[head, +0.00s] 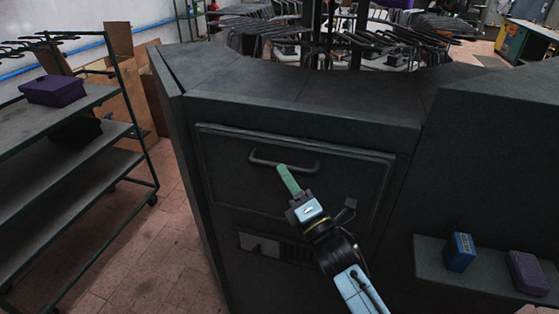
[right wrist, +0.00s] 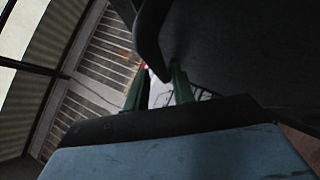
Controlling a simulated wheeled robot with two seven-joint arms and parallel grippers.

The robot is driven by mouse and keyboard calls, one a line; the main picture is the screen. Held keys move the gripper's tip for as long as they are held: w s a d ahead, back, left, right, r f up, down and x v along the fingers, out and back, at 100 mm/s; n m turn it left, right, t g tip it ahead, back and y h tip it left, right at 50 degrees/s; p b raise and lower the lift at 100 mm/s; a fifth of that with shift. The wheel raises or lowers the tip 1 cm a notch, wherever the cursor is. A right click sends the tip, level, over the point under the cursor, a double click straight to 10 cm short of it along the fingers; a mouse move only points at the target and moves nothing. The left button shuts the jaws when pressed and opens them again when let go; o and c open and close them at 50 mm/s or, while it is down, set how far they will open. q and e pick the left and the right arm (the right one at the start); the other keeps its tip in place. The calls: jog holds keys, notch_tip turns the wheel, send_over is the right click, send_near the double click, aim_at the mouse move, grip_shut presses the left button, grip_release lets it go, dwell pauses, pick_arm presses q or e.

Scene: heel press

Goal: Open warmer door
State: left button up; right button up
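The warmer door (head: 340,180) is a dark panel set in the front of a dark cabinet and looks closed. Its bar handle (head: 262,161) runs across the upper part of the door. My right gripper (head: 284,172) has green fingers, with the tips overlapping the middle of the handle in the head view. In the right wrist view the two fingers (right wrist: 157,88) stand apart. A dark curved bar, apparently the handle (right wrist: 150,38), reaches down to the gap between them. I cannot tell whether it touches them. My left gripper is not in view.
A shelf rack (head: 112,128) with a purple box (head: 54,90) stands at the left. A ledge (head: 432,264) at the right holds a blue box (head: 460,252) and a dark purple box (head: 528,273). The brick floor (head: 165,225) between rack and cabinet is clear.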

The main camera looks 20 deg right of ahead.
jog(key=shift+p+x, duration=0.3)
jog(key=shift+x, duration=1.5)
grip_shut()
